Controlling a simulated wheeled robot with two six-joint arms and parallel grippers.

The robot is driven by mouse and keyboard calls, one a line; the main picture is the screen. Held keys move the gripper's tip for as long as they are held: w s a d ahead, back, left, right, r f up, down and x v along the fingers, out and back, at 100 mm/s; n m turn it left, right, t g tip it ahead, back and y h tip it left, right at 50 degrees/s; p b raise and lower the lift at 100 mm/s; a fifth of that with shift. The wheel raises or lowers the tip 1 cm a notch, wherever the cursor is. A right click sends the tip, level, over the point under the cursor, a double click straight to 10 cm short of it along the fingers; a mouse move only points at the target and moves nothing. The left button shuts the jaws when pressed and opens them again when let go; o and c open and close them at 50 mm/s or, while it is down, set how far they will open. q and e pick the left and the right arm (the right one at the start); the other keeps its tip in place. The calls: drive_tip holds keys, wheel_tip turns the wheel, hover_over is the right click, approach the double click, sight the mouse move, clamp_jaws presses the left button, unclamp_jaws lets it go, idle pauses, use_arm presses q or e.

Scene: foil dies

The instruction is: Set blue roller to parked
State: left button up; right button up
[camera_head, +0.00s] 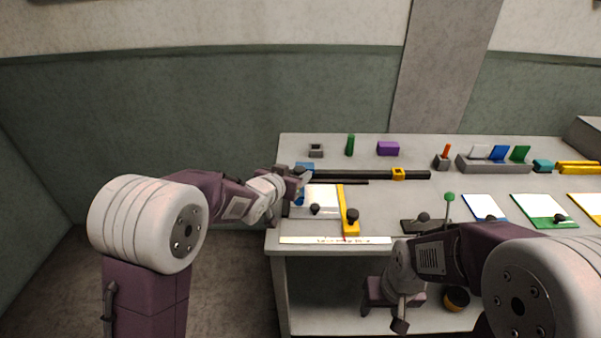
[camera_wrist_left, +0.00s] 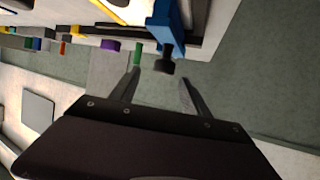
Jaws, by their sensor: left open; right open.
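A blue piece (camera_head: 305,166), which I take to be the blue roller, is at the left end of the bench, partly hidden by my left gripper. In the left wrist view the blue part (camera_wrist_left: 166,28) ends in a dark knob (camera_wrist_left: 164,66). My left gripper (camera_head: 303,182) is open beside it; in the left wrist view its fingers (camera_wrist_left: 160,78) stand on either side of the knob, with gaps visible. My right gripper (camera_head: 383,314) is open and empty, low in front of the bench. No parked mark can be made out.
A dark rail (camera_head: 350,174) with a yellow slider (camera_head: 397,174) runs right of the blue piece. A green peg (camera_head: 350,145) and purple block (camera_head: 388,148) stand behind. A green-knobbed lever (camera_head: 449,197) stands right.

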sight(298, 170)
use_arm(q)
drive_tip(key=x, duration=0.5)
drive_tip(key=shift+w+a+f, duration=0.2)
drive_tip(key=shift+a+f, duration=0.1)
drive_tip(key=shift+s+d+r, duration=0.1)
drive_tip(key=shift+c, duration=0.3)
clamp_jaws()
idle(0.6)
